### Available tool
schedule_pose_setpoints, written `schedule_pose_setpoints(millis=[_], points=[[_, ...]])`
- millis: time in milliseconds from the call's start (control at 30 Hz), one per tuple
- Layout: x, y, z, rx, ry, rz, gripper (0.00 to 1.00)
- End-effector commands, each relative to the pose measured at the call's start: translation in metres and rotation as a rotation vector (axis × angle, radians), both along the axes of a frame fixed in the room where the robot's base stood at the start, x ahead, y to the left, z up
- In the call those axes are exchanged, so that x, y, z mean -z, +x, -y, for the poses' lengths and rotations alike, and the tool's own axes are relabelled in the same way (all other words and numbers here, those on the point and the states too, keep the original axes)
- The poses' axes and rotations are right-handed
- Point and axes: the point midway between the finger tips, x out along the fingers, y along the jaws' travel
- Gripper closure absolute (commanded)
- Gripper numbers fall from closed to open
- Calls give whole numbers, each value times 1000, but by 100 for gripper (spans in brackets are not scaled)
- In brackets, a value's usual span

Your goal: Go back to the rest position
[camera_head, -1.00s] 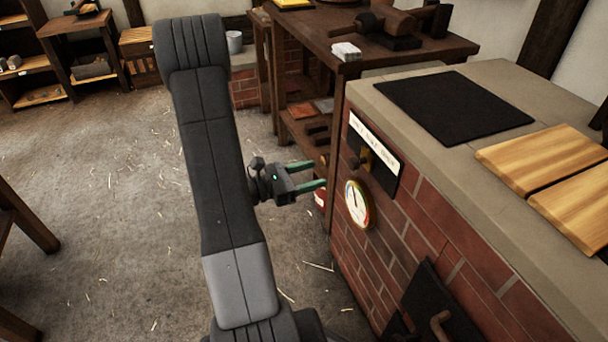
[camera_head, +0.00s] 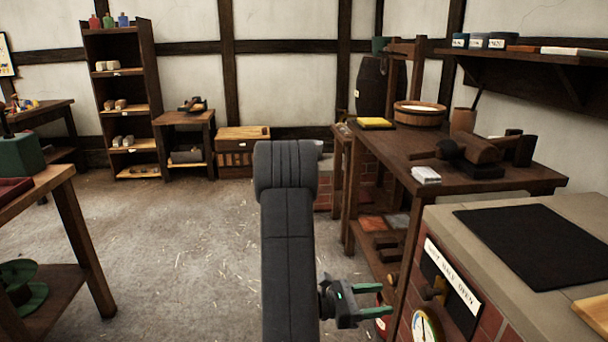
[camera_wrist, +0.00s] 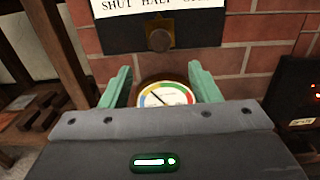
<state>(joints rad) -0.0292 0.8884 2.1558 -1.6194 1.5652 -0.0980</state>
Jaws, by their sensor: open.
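My gripper (camera_head: 378,299) is open and empty, with its two green fingers spread apart. In the head view it is low, right of my dark arm, pointing right toward the front of the brick stove (camera_head: 503,327). It also shows in the wrist view (camera_wrist: 160,88), where a round dial gauge (camera_wrist: 166,96) appears between and beyond the fingers. The gauge also shows in the head view (camera_head: 425,326). Above it is a dark plate with a knob (camera_wrist: 160,40) and a white label strip (camera_head: 453,277). I see no contact between fingers and stove.
A dark wooden workbench (camera_head: 505,182) with tools stands behind the stove. A shelf unit (camera_head: 104,30) and a small table (camera_head: 183,118) stand at the back left. A table (camera_head: 55,178) stands at the left. The floor (camera_head: 190,260) between is clear apart from straw.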

Motion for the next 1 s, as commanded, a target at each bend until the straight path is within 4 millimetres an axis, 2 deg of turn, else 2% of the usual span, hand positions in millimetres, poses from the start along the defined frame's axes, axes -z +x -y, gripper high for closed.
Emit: schedule_pose_setpoints(millis=[800,1000], points=[[1,7,100,5,0,2,44],[0,9,119,3,-1,2,44]])
